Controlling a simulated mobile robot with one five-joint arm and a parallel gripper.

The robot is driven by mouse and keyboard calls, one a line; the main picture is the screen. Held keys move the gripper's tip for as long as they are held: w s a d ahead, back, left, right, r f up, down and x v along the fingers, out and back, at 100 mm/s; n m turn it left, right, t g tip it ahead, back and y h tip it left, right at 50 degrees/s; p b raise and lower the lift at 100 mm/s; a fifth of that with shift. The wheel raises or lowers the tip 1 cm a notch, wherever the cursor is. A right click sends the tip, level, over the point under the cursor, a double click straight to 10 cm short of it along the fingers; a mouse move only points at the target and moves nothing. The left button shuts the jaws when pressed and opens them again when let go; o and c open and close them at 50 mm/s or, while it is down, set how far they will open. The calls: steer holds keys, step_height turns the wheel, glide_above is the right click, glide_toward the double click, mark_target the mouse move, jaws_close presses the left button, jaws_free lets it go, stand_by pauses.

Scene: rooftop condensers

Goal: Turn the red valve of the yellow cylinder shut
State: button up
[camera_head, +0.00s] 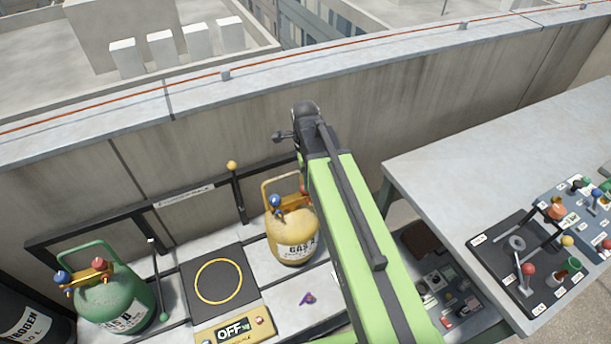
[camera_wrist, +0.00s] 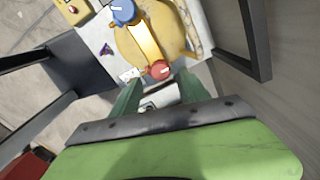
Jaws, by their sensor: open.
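In the wrist view the yellow cylinder (camera_wrist: 178,35) is seen from above, with the blue valve (camera_wrist: 123,11) at upper left and the red valve (camera_wrist: 160,70) at lower right of the brass bar. My gripper (camera_wrist: 157,86) is open and empty, its two green fingers pointing at the red valve. Whether they touch it cannot be told. The head view hides the fingers.
A green cylinder (camera_head: 116,298) with blue and red valves stands at left, beside a dark cylinder (camera_head: 30,325). A scale (camera_head: 218,282) reading OFF lies between the cylinders. A dark rail (camera_head: 185,196) runs behind them. A bench (camera_head: 470,160) with control panels stands at right.

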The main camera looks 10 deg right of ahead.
step_height(320, 180, up, 13)
steer(key=p, duration=1.1)
steer(key=s+f+n+b, duration=0.6)
steer(key=f+n+b, duration=0.3)
steer(key=n, duration=1)
steer(key=shift+s+a+f, duration=0.2)
steer(key=shift+s, duration=0.1)
stand_by(0.4)
